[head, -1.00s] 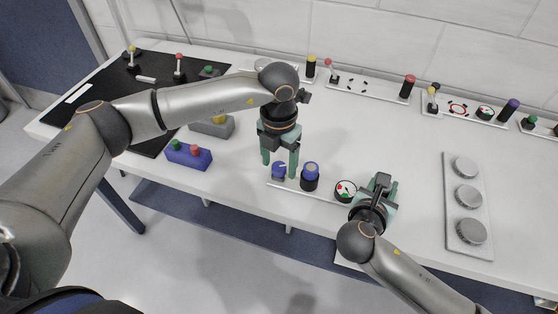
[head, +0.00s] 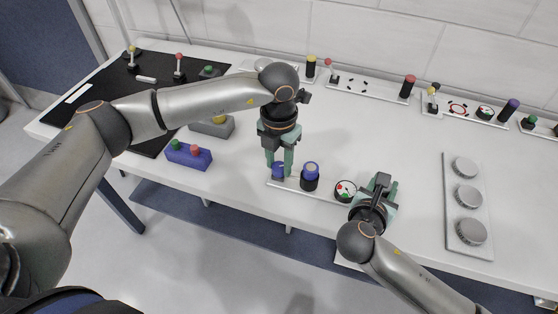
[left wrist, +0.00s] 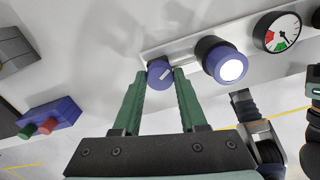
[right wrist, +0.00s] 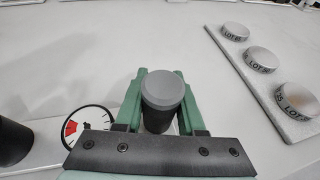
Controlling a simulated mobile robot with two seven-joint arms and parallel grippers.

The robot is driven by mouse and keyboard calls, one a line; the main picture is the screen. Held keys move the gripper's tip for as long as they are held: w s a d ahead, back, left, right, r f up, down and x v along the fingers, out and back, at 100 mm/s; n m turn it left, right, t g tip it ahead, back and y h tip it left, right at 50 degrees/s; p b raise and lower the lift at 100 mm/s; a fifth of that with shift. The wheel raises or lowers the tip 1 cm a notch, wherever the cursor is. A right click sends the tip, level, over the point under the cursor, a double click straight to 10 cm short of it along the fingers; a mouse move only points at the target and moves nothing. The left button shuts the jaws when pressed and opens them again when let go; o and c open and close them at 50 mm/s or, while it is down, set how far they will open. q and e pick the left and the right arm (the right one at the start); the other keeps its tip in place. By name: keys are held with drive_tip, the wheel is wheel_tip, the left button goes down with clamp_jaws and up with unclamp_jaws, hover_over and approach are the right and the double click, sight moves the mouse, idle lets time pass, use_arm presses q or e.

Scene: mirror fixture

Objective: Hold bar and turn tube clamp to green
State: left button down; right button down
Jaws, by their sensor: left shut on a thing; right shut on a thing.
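My left gripper (head: 279,166) points down and is shut on a small blue knob (left wrist: 160,74) at the left end of a narrow white plate. The knob has a pale mark on its top and sits between the green fingertips. My right gripper (right wrist: 162,98) is shut on an upright dark post with a grey top (right wrist: 162,90), at the right end of the same plate. A round white gauge (left wrist: 277,33) with red and green patches sits on the plate between the grippers; it also shows in the head view (head: 345,190). Its exact needle reading is unclear.
A black cylinder with a blue-rimmed, pale top (left wrist: 224,63) stands beside the held knob. A plate with several grey round knobs (head: 466,245) lies right. A blue box with buttons (head: 188,155) lies left. More fixtures line the back; the table's middle right is clear.

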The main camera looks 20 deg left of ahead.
sight(279, 166)
use_arm(q)
drive_tip(key=shift+m, duration=1.8)
drive_tip(key=shift+c, duration=2.2)
unclamp_jaws()
wheel_tip(279, 166, up, 12)
